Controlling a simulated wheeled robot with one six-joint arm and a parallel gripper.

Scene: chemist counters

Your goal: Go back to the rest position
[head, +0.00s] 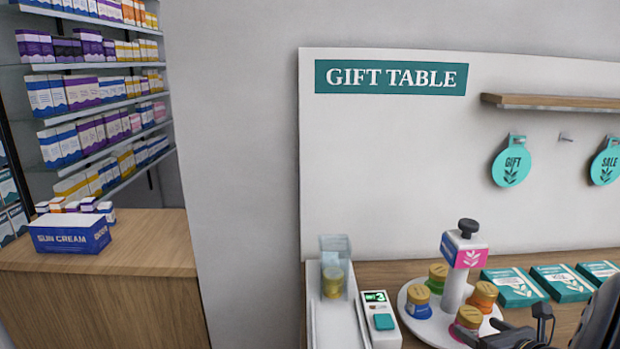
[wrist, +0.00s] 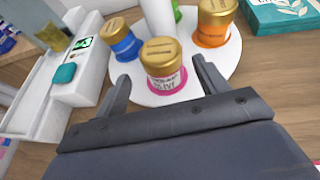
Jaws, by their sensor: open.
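My gripper (wrist: 163,90) is open in the wrist view, its two dark fingers spread to either side of a gold-lidded jar with a pink-and-white label (wrist: 166,76). The jar stands upright on the white round stand (wrist: 142,92); I cannot tell whether either finger touches it. In the head view my gripper (head: 505,332) shows only in part at the lower right edge, beside the same jar (head: 466,321) and the stand (head: 413,320). Much of my arm is out of frame there.
Blue (head: 418,302), orange (head: 483,296) and green (head: 437,277) jars stand around the stand's post (head: 455,288). A white device with a green display (head: 381,320) and a clear dispenser (head: 335,262) are to the left. Teal boxes (head: 513,288) lie to the right, below a wall shelf (head: 555,102).

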